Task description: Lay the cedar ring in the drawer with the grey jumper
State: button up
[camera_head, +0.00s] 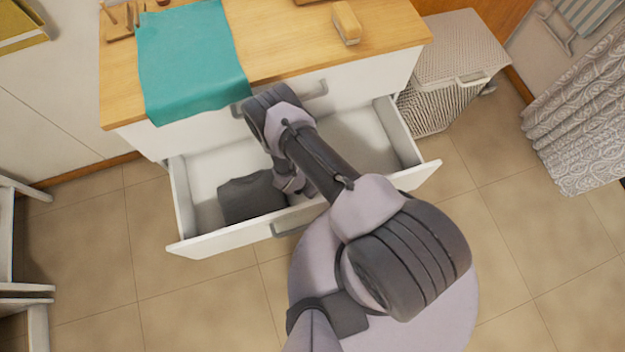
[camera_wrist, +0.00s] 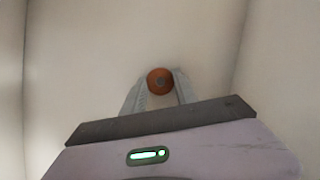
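The lower drawer (camera_head: 207,243) is pulled open, and the folded grey jumper (camera_head: 250,196) lies in its left front part. In the wrist view my gripper (camera_wrist: 160,82) has its two fingers close against the sides of the round, brown-orange cedar ring (camera_wrist: 159,81), which has a dark centre hole. The ring is between the fingertips, in front of a pale surface that looks like the drawer's inside. I cannot tell whether the ring touches that surface. In the head view my arm reaches over the drawer, right of the jumper, and hides the fingertips and the ring.
A teal cloth (camera_head: 192,60) hangs over the wooden top (camera_head: 285,45), where a tan block-like brush (camera_head: 346,22) also lies. The upper drawer is shut, its handle (camera_head: 312,90) sticking out. A lidded wicker basket (camera_head: 450,70) stands at right. The drawer's right part is empty.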

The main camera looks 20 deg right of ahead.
jog(key=o, duration=0.4)
jog(key=p+v, duration=0.5)
jog(key=v, duration=0.7)
jog(key=shift+r+p, duration=0.15)
jog(key=shift+p, duration=0.2)
jog(key=shift+a, duration=0.1)
